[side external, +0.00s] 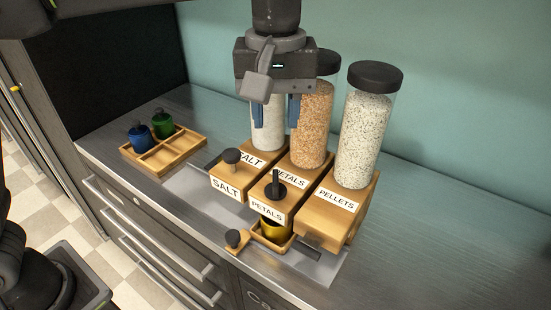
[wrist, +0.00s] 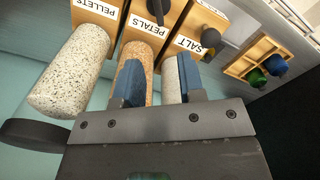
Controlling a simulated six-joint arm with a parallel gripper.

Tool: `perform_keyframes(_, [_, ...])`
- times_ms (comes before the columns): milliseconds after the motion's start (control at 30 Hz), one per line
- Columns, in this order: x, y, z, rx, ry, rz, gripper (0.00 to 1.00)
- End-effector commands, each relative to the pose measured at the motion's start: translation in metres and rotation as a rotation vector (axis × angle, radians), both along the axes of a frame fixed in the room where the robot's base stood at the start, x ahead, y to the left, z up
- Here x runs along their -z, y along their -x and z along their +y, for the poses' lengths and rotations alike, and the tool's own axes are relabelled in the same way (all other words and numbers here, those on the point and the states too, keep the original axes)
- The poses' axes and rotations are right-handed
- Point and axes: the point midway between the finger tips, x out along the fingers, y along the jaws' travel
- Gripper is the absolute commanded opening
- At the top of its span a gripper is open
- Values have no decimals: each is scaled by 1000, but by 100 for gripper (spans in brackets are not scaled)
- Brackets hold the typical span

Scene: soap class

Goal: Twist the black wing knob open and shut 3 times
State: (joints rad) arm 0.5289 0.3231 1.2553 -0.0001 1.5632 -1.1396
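The black wing knob (side external: 275,184) sits on the sloping wooden front of the middle dispenser, labelled PETALS (side external: 268,211). Its upright wing stands on a round black base. In the wrist view only a dark part of it shows at the top edge (wrist: 174,4). My gripper (side external: 275,115) is open and empty, with its blue fingers pointing down. It hangs above and behind the knob, in front of the clear jars, and touches nothing that I can see. In the wrist view the two blue fingers (wrist: 158,73) are apart, with the PETALS and SALT dispensers beyond them.
SALT (side external: 226,187) and PELLETS (side external: 330,205) dispensers flank the middle one. A round-topped knob (side external: 231,156) stands on SALT. A gold cup (side external: 268,230) stands under PETALS. A wooden tray (side external: 183,155) holds blue and green jars.

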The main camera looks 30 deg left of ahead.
Motion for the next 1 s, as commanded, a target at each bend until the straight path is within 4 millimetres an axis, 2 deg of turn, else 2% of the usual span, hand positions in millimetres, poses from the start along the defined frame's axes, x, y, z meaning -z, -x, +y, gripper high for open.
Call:
perform_keyframes(300, [67, 1, 0, 0, -2, 4, 36])
perform_keyframes(500, [98, 0, 0, 0, -2, 3, 36])
perform_keyframes(700, [112, 0, 0, 0, -1, 1, 36])
perform_keyframes(1000, [113, 0, 0, 0, 0, 0, 35])
